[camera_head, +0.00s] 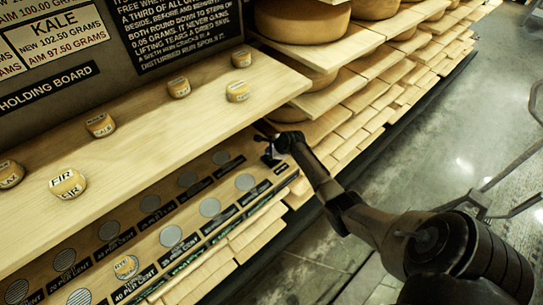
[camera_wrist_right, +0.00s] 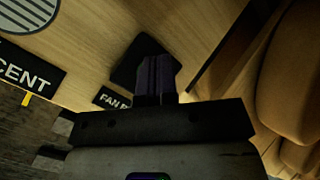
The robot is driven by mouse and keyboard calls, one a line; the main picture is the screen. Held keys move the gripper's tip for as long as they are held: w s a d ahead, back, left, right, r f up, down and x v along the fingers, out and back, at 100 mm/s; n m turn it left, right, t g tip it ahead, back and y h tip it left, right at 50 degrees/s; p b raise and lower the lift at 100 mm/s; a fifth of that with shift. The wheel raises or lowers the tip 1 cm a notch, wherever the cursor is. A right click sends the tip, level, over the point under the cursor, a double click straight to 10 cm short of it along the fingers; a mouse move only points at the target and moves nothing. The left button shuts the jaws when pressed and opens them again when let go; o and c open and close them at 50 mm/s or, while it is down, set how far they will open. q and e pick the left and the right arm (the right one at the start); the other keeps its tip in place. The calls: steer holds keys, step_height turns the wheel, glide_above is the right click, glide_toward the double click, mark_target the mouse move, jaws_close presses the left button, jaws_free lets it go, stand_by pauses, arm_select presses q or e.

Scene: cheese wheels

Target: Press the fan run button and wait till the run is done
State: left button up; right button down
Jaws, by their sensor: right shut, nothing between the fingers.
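My right gripper (camera_head: 268,157) reaches in from the right over the right end of the lower wooden shelf. In the right wrist view its closed fingers (camera_wrist_right: 157,75) are shut and empty. They point at a dark square pad (camera_wrist_right: 127,68) on the wood and partly cover it. No lamp or run signal is readable. My left gripper is not in view.
The upper shelf (camera_head: 140,160) holds several small labelled cheeses, one marked "EIR" (camera_head: 68,183). The lower shelf has grey discs (camera_head: 210,207) with percent labels; a small cheese (camera_head: 126,267) sits near "40 PER CENT". Large cheese wheels (camera_head: 313,20) fill racks behind. Open floor lies right.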

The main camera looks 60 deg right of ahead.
steer(key=shift+f, duration=0.15)
steer(key=shift+f, duration=0.35)
stand_by(0.5)
steer(key=shift+r, duration=0.3)
steer(key=shift+r+p, duration=0.5)
steer(key=shift+p, duration=0.45)
steer(key=shift+r, duration=0.1)
